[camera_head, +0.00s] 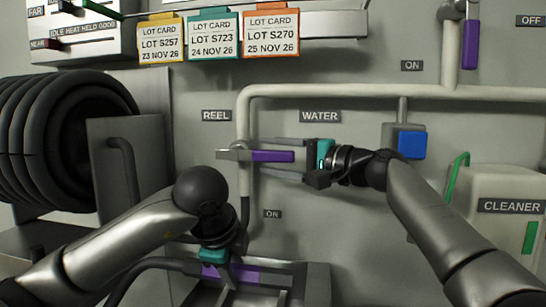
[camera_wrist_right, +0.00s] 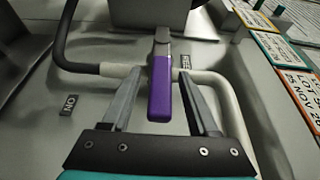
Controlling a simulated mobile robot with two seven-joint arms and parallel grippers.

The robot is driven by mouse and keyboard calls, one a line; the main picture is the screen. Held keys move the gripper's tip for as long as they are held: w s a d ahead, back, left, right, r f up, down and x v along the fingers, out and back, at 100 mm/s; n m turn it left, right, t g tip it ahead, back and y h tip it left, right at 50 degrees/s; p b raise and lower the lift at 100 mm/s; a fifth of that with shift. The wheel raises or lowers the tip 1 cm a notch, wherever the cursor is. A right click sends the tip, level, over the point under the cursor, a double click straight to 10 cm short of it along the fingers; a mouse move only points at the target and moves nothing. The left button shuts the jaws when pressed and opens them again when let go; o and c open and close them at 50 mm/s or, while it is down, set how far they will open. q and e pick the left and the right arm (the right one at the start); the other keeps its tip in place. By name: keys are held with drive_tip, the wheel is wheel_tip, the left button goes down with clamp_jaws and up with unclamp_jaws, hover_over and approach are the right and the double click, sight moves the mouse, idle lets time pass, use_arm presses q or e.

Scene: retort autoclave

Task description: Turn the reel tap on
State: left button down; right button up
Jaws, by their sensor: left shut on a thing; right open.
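The reel tap's purple lever (camera_head: 272,156) sticks out level to the right from the pale vertical pipe (camera_head: 243,120), under the REEL label (camera_head: 216,116). An ON label (camera_head: 272,214) is below it. My right gripper (camera_head: 277,157) is open, its fingers on either side of the lever. The right wrist view shows the purple lever (camera_wrist_right: 160,95) between the two fingers, with a gap on each side. My left gripper (camera_head: 222,262) is low, shut on a purple-marked piece (camera_head: 240,274) by the dark hose (camera_head: 150,268); the grip is mostly hidden.
A black hose reel (camera_head: 70,140) and its metal bracket stand at the left. A blue-handled valve (camera_head: 411,145) and a CLEANER container (camera_head: 500,210) are at the right. Lot cards (camera_head: 215,35) hang above. The wall below the WATER label (camera_head: 319,117) is bare.

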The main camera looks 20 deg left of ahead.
clamp_jaws()
idle(0.5)
drive_tip(key=shift+f, duration=0.1)
idle(0.9)
